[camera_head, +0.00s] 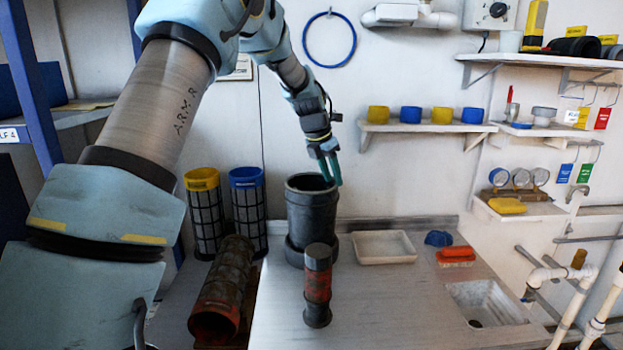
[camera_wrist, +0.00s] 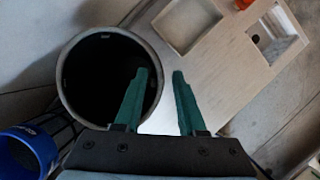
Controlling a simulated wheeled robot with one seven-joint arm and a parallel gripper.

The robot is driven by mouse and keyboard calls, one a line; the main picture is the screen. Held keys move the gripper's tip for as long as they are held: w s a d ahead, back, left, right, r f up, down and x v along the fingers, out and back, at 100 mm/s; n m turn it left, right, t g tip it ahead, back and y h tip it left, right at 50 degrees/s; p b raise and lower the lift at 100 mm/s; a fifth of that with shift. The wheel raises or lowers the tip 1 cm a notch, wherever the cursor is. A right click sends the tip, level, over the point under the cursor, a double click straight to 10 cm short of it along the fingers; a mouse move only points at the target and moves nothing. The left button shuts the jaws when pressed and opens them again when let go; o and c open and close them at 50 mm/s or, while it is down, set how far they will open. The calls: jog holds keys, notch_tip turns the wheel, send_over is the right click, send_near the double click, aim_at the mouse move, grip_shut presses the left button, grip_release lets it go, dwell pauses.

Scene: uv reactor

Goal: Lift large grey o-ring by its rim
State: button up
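A large dark grey cylindrical vessel (camera_head: 312,215) stands upright on the bench, its round mouth open at the top. In the wrist view its grey rim (camera_wrist: 72,52) circles a dark interior. I cannot make out a separate grey o-ring; whether one lies on this rim cannot be told. My gripper (camera_head: 330,172) points down at the right side of the vessel's mouth. In the wrist view my gripper (camera_wrist: 161,72) has its green fingers apart with nothing between them gripped. The left finger overlaps the dark opening and the right finger lies outside the rim.
A dark red-banded cylinder (camera_head: 318,285) stands in front of the vessel. A pale tray (camera_head: 384,247) lies to its right, then a blue item (camera_head: 438,238) and an orange brush (camera_head: 456,255). Yellow-topped (camera_head: 203,215) and blue-topped (camera_head: 248,210) mesh cylinders stand left. A blue ring (camera_head: 305,40) hangs behind.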

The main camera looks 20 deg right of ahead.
jog(key=shift+w+d+f, duration=0.1)
jog(key=shift+d+f, duration=0.2)
jog(key=shift+f, duration=0.35)
jog(key=shift+f, duration=0.25)
grip_shut()
dwell(0.4)
